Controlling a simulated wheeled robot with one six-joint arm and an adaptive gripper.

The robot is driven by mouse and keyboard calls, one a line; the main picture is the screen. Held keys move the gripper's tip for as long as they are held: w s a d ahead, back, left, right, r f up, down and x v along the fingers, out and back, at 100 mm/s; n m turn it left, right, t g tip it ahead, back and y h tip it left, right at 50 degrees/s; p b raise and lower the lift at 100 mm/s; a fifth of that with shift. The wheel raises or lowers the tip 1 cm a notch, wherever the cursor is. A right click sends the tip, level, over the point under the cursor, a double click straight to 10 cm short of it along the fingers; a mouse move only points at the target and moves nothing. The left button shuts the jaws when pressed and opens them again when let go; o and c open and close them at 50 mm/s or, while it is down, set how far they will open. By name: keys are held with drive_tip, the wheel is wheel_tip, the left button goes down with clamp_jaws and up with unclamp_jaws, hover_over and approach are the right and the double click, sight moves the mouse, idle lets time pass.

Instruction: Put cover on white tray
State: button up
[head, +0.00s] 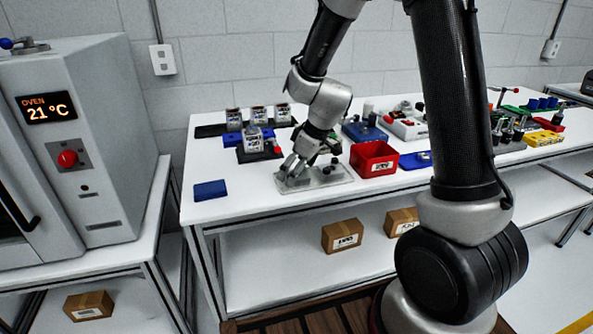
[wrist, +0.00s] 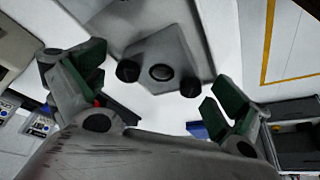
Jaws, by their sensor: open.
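The pale, whitish tray (head: 335,181) lies flat near the front edge of the table, partly hidden by my gripper. My gripper (head: 290,175) is low over the left part of this tray. In the wrist view my gripper (wrist: 152,97) has its green-padded fingers wide apart, with nothing clearly held between them. A grey piece with a raised block (wrist: 160,72) and dark round knobs shows beyond the fingers. I cannot tell whether that grey piece is the cover, nor whether the fingertips touch anything.
A red bin (head: 374,159) stands close on the tray's right. A blue flat block (head: 210,190) lies at the left front corner. Several labelled parts on dark stands (head: 259,152) are behind and left. The table (head: 236,208) is clear at front left. An oven stands further left.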

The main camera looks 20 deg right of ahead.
drive_tip(key=v, duration=1.2)
drive_tip(key=s+d+r+m+h, duration=0.1)
drive_tip(key=s+d+r+m, duration=0.2)
drive_tip(key=s, duration=0.4)
drive_tip(key=s+d+r+m+h, duration=0.1)
drive_tip(key=s+d+r+m, duration=0.1)
drive_tip(key=s+d, duration=0.3)
drive_tip(key=s+d+r+m+t+h, duration=0.1)
drive_tip(key=s+d+r+m, duration=0.2)
drive_tip(key=s, duration=0.8)
drive_tip(key=shift+s+d+r+m, duration=0.15)
drive_tip(key=shift+d+r+m, duration=0.2)
drive_tip(key=shift+d+m, duration=0.15)
